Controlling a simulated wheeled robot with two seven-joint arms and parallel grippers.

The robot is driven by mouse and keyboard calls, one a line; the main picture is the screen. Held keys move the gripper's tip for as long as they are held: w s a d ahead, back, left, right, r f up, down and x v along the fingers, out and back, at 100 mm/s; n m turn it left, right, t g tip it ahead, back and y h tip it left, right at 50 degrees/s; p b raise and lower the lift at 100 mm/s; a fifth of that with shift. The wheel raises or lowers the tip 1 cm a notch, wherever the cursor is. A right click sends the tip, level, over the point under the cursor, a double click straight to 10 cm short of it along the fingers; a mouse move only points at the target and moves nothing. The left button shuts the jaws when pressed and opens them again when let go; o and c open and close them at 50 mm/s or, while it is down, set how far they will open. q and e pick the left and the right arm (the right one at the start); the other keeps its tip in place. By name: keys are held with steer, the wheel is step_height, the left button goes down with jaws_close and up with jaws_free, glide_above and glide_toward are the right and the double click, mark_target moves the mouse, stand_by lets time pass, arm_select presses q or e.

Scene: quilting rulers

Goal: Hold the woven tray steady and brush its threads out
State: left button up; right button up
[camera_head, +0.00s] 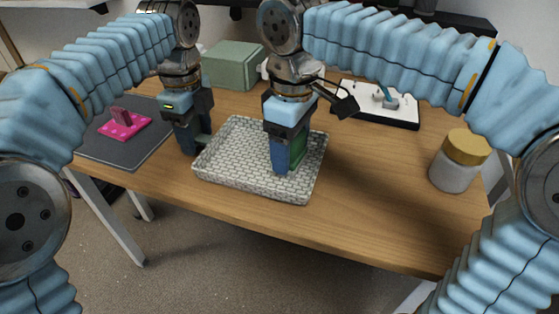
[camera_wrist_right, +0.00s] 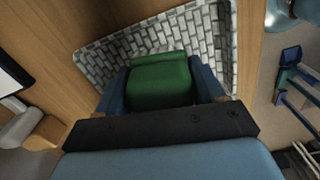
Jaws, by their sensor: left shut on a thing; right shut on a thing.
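The woven tray (camera_head: 225,180), with a grey-white brick-like weave, lies near the table's front edge. It also shows in the right wrist view (camera_wrist_right: 110,55). My left gripper (camera_head: 199,147) is at the tray's left rim and shut on it; its fingertips are partly hidden. My right gripper (camera_head: 287,165) points down inside the tray's right part. It is shut on a green brush (camera_wrist_right: 162,80), which sits between its two blue fingers. In the head view the brush (camera_head: 298,148) is mostly hidden behind the fingers. I cannot make out loose threads in the tray.
A dark mat (camera_head: 95,145) with a pink item (camera_head: 124,125) lies at the left. A green box (camera_head: 232,65) stands at the back. A white board (camera_head: 370,112) with a blue-grey item lies at the back right. A yellow-lidded jar (camera_head: 459,160) stands at the right. Wood is clear between tray and jar.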

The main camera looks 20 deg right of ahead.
steer(key=shift+s+d, duration=0.55)
steer(key=shift+d, duration=0.25)
steer(key=shift+a, duration=0.1)
steer(key=shift+w+a, duration=0.55)
steer(key=shift+a, duration=0.2)
steer(key=shift+w+a, duration=0.55)
steer(key=shift+a, duration=0.2)
steer(key=shift+a, duration=0.1)
steer(key=shift+w+a, duration=0.5)
steer(key=shift+a, duration=0.25)
steer(key=shift+w+a, duration=0.5)
steer(key=shift+a, duration=0.2)
steer(key=shift+s+d, duration=0.55)
steer(key=shift+d, duration=0.25)
steer(key=shift+s+d, duration=0.5)
steer(key=shift+d, duration=0.25)
